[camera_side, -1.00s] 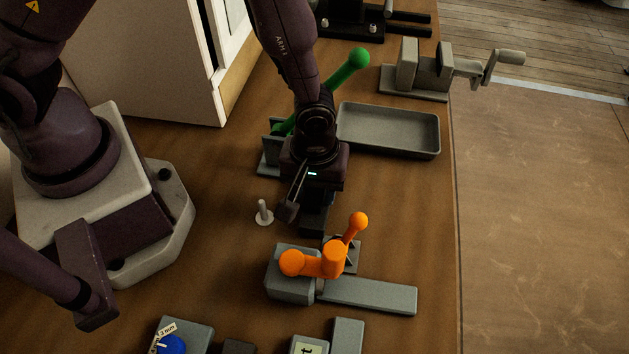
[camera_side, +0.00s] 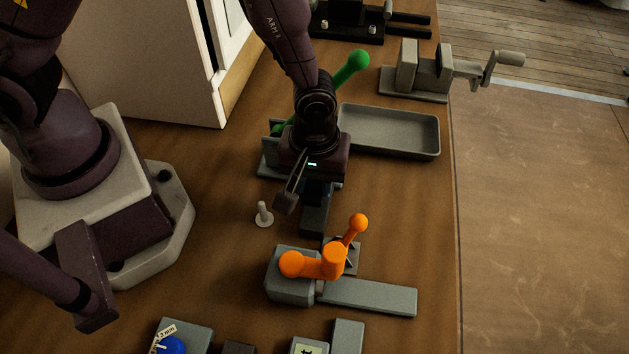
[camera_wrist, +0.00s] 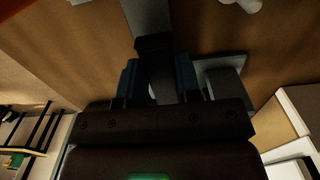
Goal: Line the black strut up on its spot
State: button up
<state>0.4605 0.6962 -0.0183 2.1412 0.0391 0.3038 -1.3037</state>
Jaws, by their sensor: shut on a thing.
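My gripper (camera_side: 316,193) points down near the middle of the bench, behind the orange toggle clamp (camera_side: 330,262) in the side view. In the wrist view my gripper (camera_wrist: 158,80) has its two bluish fingers closed on either side of the black strut (camera_wrist: 154,45). The strut's dark end sticks out past the fingers, over a grey bar (camera_wrist: 147,12). In the side view a dark block (camera_side: 314,221), which seems to be the strut, shows below the fingers. My gripper hides much of it, and I cannot tell whether it touches what lies under it. The strut's spot is not clearly visible.
A green-handled clamp (camera_side: 350,68) stands just behind my gripper. A white peg (camera_side: 263,214) stands to its left. A grey tray (camera_side: 390,132) lies to the right, with a crank vise (camera_side: 430,70) behind it. Bare bench lies right of the gripper.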

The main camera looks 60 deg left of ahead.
jog(key=shift+r, duration=1.3)
jog(key=shift+m, duration=0.4)
jog(key=s+d, duration=0.1)
jog(key=d, duration=0.1)
jog(key=s+d+r, duration=0.1)
jog(key=s+d, duration=0.1)
jog(key=shift+d, duration=0.2)
jog(key=shift+s+d, duration=0.1)
jog(key=shift+s, duration=0.2)
jog(key=shift+n, duration=0.4)
jog(key=shift+f, duration=0.1)
jog(key=shift+f, duration=1.7)
